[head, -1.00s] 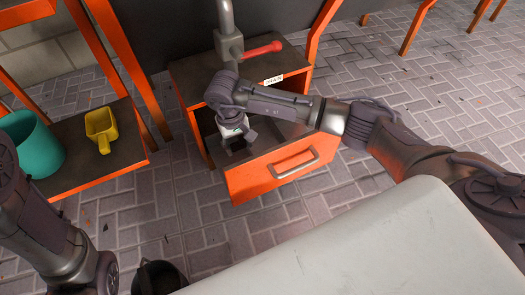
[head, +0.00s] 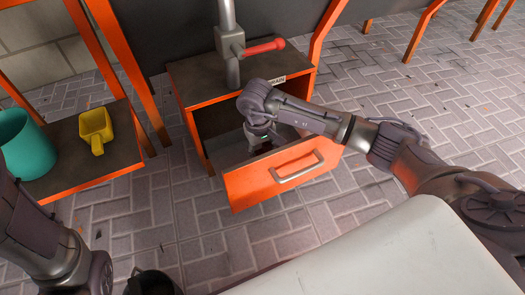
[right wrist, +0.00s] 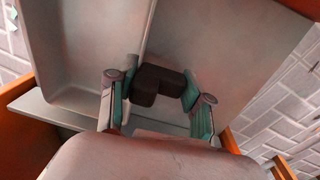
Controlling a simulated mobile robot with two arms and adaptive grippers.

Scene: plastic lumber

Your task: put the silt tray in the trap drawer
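The trap drawer (head: 245,185) is pulled out of the orange cabinet, with a bar handle on its orange front. My right gripper (head: 262,145) points down into the open drawer. The right wrist view shows its teal-padded fingers (right wrist: 158,90) on both sides of a dark block (right wrist: 158,82), seemingly touching it. The block looks like a grip on a grey tray-like surface (right wrist: 75,60) with a rounded rim and a ridge. I cannot tell where the silt tray ends and the drawer floor begins.
The cabinet top (head: 195,75) carries a grey pipe with a red valve handle (head: 265,47) and a label. A side shelf (head: 75,160) at left holds a teal bucket (head: 25,145) and a yellow scoop (head: 96,130). Brick floor around the drawer front is clear.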

